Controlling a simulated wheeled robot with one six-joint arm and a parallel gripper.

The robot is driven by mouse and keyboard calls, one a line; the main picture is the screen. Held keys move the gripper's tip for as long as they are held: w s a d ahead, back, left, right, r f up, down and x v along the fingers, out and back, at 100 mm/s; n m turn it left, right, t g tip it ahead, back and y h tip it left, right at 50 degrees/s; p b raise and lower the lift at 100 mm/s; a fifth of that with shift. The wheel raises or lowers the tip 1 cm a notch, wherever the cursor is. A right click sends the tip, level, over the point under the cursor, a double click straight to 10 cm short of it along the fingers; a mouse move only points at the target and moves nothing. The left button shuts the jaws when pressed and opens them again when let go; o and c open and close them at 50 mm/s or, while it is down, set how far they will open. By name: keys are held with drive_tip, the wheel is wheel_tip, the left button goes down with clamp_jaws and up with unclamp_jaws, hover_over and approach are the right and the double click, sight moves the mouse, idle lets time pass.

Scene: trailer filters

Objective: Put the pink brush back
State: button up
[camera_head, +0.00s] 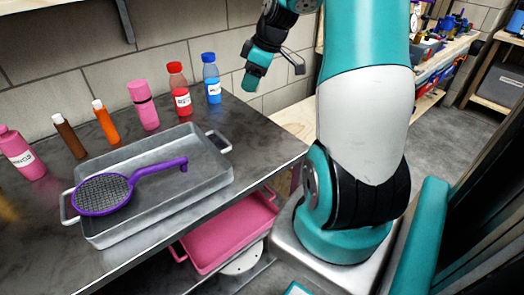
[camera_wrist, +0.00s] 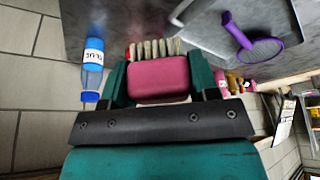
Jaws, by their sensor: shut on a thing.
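The pink brush (camera_wrist: 158,78) is between the teal fingers of my gripper (camera_wrist: 160,82) in the wrist view. Its pale bristles (camera_wrist: 155,48) show beyond the pink body. My gripper is shut on it. In the head view my gripper (camera_head: 256,82) is raised beyond the far right corner of the dark table (camera_head: 262,139), near the block wall; the brush cannot be made out there.
A grey metal tray (camera_head: 205,190) holds a purple strainer (camera_head: 130,186). Several bottles line the wall side, including a blue one (camera_head: 212,82) and a red one (camera_head: 180,90). A pink tray (camera_head: 225,235) sits below the table. A wooden workbench (camera_head: 440,55) stands behind.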

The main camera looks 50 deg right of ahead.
sight(257, 143)
drive_tip(key=shift+s+d+r, duration=0.3)
drive_tip(key=shift+s+d, duration=0.3)
drive_tip(key=shift+s, duration=0.05)
drive_tip(key=shift+n, duration=0.4)
drive_tip(key=f, duration=1.9)
drive_tip(key=shift+s+d+f, duration=0.15)
drive_tip(key=shift+s+f, duration=0.1)
drive_tip(key=shift+f, duration=0.1)
drive_tip(key=o, duration=0.9)
